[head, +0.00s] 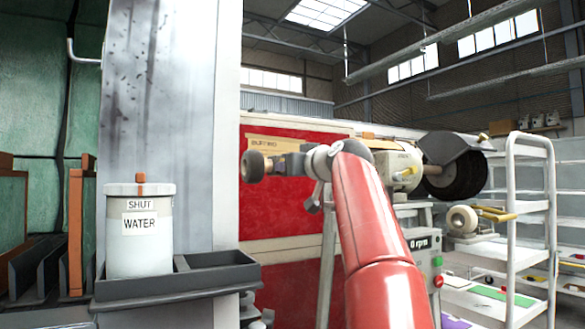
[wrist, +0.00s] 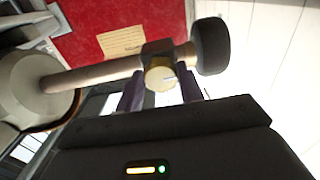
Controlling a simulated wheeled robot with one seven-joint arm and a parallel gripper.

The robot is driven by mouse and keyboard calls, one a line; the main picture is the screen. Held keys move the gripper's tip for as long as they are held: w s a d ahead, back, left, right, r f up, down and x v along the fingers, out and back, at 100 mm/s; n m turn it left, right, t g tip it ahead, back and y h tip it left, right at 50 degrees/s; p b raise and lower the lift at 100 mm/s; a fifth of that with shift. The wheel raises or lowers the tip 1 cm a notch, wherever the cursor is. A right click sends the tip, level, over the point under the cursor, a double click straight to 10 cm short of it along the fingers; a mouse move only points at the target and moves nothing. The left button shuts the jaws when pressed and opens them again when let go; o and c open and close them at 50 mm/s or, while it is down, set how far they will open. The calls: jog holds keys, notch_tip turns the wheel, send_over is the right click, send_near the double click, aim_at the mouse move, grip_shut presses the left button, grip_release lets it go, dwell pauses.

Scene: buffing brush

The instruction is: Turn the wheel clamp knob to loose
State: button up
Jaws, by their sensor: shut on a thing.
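The clamp knob (wrist: 160,78) is a small round cream knob with a dark pointer mark, on a dark clamp block (wrist: 158,52) on the spindle. My gripper (wrist: 159,88) is shut on the knob, with one dark finger on either side of it. The spindle shaft (wrist: 105,75) runs from the machine body at left to a dark wheel (wrist: 210,46) at right. In the head view the small wheel (head: 252,166) shows just left of my gripper. The knob cannot be made out there. Labels around the knob are not readable.
The buffing machine (head: 405,168) has a large dark brush (head: 460,170) under a guard. Its panel (head: 420,243) reads 0 rpm. A white trolley (head: 512,235) stands at right. A lidded water jar (head: 140,230), labelled SHUT, sits on a dark shelf (head: 180,284) at left.

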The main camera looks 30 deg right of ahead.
jog(key=o, duration=1)
jog(key=shift+s, duration=0.1)
jog(key=s+b, duration=0.3)
jog(key=s, duration=0.4)
jog(key=shift+s+d, duration=0.15)
jog(key=shift+s, duration=0.15)
jog(key=shift+f, duration=0.1)
